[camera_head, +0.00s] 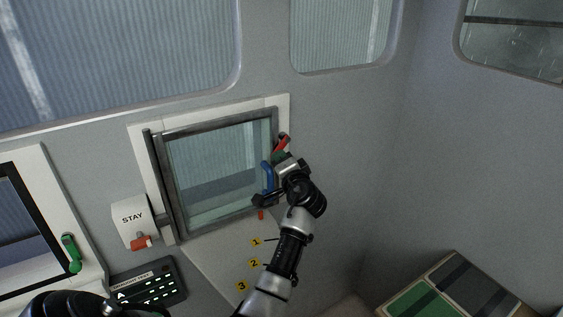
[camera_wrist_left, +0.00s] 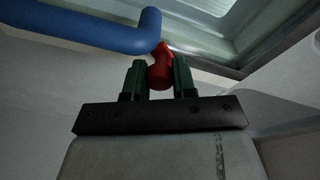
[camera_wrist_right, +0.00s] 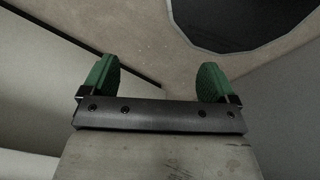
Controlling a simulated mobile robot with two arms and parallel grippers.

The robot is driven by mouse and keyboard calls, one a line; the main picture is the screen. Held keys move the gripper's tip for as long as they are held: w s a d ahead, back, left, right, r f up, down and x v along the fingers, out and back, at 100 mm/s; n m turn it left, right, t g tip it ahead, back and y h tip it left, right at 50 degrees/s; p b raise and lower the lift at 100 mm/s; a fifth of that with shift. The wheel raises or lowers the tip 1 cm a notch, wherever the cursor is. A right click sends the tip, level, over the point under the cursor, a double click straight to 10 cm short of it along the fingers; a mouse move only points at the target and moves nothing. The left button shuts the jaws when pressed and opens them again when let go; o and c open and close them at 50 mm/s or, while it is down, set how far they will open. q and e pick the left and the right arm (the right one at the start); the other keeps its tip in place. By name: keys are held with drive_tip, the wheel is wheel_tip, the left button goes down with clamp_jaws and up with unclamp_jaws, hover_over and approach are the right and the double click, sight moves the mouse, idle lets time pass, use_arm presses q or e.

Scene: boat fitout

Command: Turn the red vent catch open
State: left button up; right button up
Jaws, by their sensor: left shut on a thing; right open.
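The red vent catch (camera_head: 283,141) is at the right side of the vent window frame (camera_head: 217,119) in the head view, partly hidden by my left gripper (camera_head: 277,161). In the left wrist view the red catch (camera_wrist_left: 160,70) sits between the two green fingers of my left gripper (camera_wrist_left: 160,82), which is shut on it. A blue handle (camera_head: 267,177) is just beside the gripper; it also crosses the left wrist view (camera_wrist_left: 95,33). My right gripper (camera_wrist_right: 158,82) shows only in its own wrist view, open, with nothing between its fingers.
A white box marked STAY (camera_head: 131,215) with a red-orange knob (camera_head: 142,243) is left of the window. A green catch (camera_head: 71,252) is on the left frame. A dark switch panel (camera_head: 148,283) lies below. Yellow labels numbered 1 to 3 (camera_head: 255,242) run beside my left arm.

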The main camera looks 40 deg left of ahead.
use_arm(q)
drive_tip(key=shift+f, duration=0.1)
drive_tip(key=w+n+b, duration=0.1)
drive_tip(key=n+b, duration=0.2)
drive_tip(key=b, duration=0.5)
drive_tip(key=w+d+f+n+y+b, duration=0.1)
drive_tip(key=n+b, duration=0.2)
drive_tip(key=b, duration=0.5)
drive_tip(key=w+n+b, duration=0.1)
drive_tip(key=n+b, duration=0.2)
drive_tip(key=b, duration=0.5)
drive_tip(key=shift+w+d+f+y, duration=0.15)
drive_tip(key=shift+w+y, duration=0.05)
drive_tip(key=shift+y, duration=0.2)
drive_tip(key=shift+n, duration=0.3)
drive_tip(key=o, duration=0.9)
drive_tip(key=shift+w+a+f, duration=0.15)
drive_tip(key=shift+a, duration=0.05)
drive_tip(key=shift+d, duration=0.15)
